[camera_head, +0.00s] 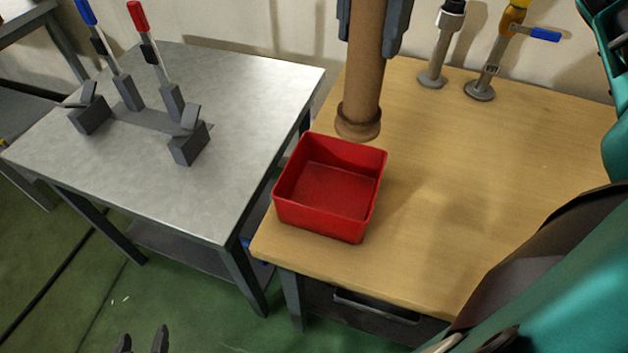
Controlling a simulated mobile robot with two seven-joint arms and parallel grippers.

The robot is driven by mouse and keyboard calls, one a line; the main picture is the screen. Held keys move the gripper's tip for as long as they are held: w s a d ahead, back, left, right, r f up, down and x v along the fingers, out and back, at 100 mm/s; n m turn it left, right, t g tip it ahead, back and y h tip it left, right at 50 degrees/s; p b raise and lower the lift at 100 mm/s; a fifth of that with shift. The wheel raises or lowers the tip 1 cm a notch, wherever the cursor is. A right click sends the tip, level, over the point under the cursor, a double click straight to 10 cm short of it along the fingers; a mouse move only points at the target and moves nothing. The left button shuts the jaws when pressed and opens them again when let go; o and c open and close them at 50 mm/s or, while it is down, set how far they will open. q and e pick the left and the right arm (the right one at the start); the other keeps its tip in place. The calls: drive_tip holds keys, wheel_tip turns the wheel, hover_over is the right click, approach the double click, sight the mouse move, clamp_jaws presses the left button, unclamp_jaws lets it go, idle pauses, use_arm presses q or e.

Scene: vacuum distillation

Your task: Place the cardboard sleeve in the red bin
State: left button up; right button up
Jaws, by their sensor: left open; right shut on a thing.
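The cardboard sleeve (362,90) is a brown tube with a wider rim at its lower end. It hangs nearly upright at the top of the head view, and its upper end is cut off by the frame edge. My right gripper (370,28) is shut on it, with one dark finger on each side. The red bin (318,222) is square, open-topped and empty, on the wooden table. The sleeve's lower end shows just beyond the bin's back rim. My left gripper (142,342) is open and empty at the bottom edge, low over the green floor; only its fingertips show.
The wooden table (475,170) has free room right of the bin. Two metal pipe fittings (433,75) (482,85) stand at its back, one with a blue-handled valve. A grey metal table (240,110) on the left carries a fixture (150,118) with red and blue handles.

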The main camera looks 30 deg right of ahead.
sight(358, 122)
drive_tip(key=shift+a+f, duration=0.1)
drive_tip(key=shift+f, duration=0.35)
wheel_tip(358, 122, down, 14)
drive_tip(key=b, duration=0.2)
drive_tip(key=shift+r+b, duration=0.1)
drive_tip(key=shift+b, duration=0.3)
drive_tip(key=shift+f, duration=2.7)
drive_tip(key=shift+f+b, duration=0.1)
drive_tip(key=shift+b, duration=0.25)
drive_tip(key=o, duration=1.4)
